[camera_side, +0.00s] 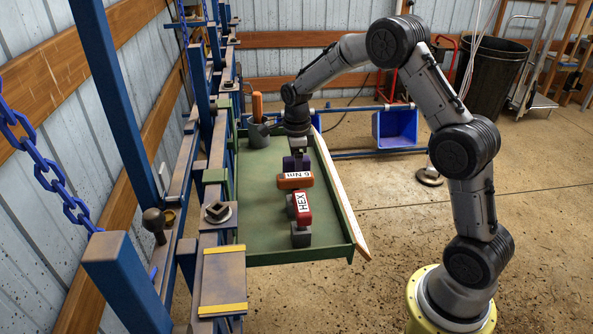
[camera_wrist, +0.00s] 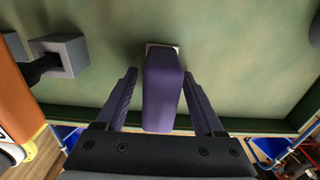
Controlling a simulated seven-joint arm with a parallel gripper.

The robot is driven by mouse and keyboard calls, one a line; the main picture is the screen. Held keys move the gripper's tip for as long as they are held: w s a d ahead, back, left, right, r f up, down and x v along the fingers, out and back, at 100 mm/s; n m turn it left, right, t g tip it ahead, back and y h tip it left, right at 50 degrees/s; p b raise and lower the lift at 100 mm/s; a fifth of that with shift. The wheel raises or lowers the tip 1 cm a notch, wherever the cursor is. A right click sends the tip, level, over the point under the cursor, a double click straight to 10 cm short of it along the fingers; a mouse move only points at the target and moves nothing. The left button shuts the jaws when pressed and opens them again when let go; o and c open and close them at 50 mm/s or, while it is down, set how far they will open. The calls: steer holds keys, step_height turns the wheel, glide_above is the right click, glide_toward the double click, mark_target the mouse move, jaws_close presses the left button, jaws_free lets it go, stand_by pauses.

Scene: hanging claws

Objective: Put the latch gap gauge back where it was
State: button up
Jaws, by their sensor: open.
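A purple block with a pale metal end (camera_wrist: 163,92) lies on the green tray (camera_wrist: 240,60) in the wrist view; no label shows on it, so I cannot tell for certain that it is the latch gap gauge. My gripper (camera_wrist: 159,74) is open, with one dark purple finger on each side of the block and a gap on both sides. In the side view my gripper (camera_side: 296,158) is low over the tray, and its fingers mostly hide the block. A red tool marked HEX (camera_side: 302,202) and an orange tool marked Nm (camera_side: 294,180) lie nearer the camera.
A grey cup (camera_side: 258,135) with an orange-handled tool stands at the tray's far left. The blue rack (camera_side: 190,120) borders the tray's left side. A blue bin (camera_side: 396,126) stands beyond the right edge. The tray's middle left is bare. In the wrist view, an orange part (camera_wrist: 14,95) is close at left.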

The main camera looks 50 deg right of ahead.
step_height(320, 180, up, 12)
steer(key=shift+r, duration=0.15)
steer(key=shift+s+a+r, duration=0.2)
steer(key=shift+r, duration=0.15)
steer(key=s+a+r+n+t, duration=0.1)
steer(key=s+a+r+n, duration=0.25)
steer(key=s+n, duration=0.25)
steer(key=s+a+r+n+t, duration=0.2)
steer(key=s+a+r+n, duration=0.15)
steer(key=s+n, duration=0.3)
steer(key=s+a+f+n+t, duration=0.1)
steer(key=s+a+n, duration=0.1)
steer(key=s+n, duration=0.5)
steer(key=s+a+f+n+t, duration=0.1)
steer(key=s+f+n, duration=0.1)
steer(key=s+n, duration=0.5)
steer(key=shift+s+a+t, duration=0.3)
steer(key=shift+s+a, duration=0.05)
steer(key=shift+s, duration=0.8)
steer(key=shift+r+n, duration=0.1)
steer(key=shift+n, duration=0.15)
